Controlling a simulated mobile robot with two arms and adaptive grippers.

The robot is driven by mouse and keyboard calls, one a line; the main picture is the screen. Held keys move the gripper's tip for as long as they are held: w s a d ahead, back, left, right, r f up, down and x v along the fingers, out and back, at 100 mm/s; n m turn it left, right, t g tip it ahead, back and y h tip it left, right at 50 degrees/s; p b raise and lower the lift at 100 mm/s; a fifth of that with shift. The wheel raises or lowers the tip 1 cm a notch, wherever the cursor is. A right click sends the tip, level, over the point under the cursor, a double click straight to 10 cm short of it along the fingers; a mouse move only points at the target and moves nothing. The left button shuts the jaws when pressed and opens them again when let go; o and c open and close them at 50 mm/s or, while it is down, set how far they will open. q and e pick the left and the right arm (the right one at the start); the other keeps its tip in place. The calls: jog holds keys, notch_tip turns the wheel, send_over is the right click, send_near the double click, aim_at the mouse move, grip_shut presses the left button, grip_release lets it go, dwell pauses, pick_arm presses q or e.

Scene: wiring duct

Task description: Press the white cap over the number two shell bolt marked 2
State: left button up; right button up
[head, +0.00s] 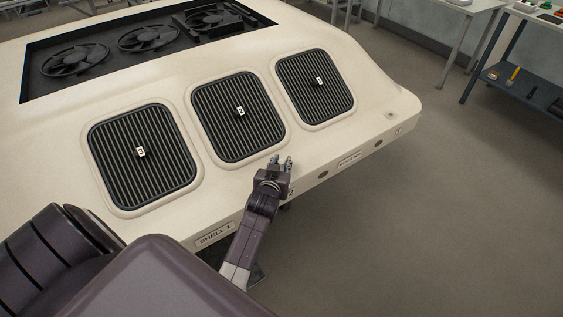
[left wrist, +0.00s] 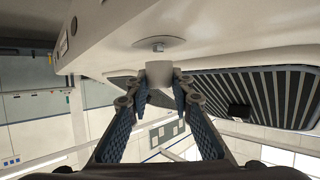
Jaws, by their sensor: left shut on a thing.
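My left gripper (head: 283,162) is at the near edge of the cream shell (head: 305,149), in front of the middle grille. In the left wrist view, the fingertips (left wrist: 159,88) are shut on a small white cap (left wrist: 159,73). Just past the cap, a bolt (left wrist: 158,46) sticks out from a round plate on the pale shell surface. The cap appears close to the bolt and roughly in line with it; I cannot tell whether they touch. No number 2 is readable beside this bolt. In the head view the cap is not clearly visible. My right gripper is not in view.
Three dark grilles (head: 237,135) with small number tags lie on the shell top. Black fans (head: 148,38) sit in a recess behind. A shelf (head: 525,90) stands at the right. The floor (head: 450,220) at right is clear.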

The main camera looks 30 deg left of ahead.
aim_at(281, 162)
pick_arm(q)
jog(key=shift+p, duration=0.3)
dwell(0.5)
dwell(0.8)
jog(key=shift+f+b, duration=0.6)
jog(key=shift+f, duration=0.45)
jog(key=o, duration=0.8)
jog(key=shift+o, duration=0.2)
notch_tip(281, 162, up, 10)
jog(key=shift+r, duration=0.1)
dwell(0.5)
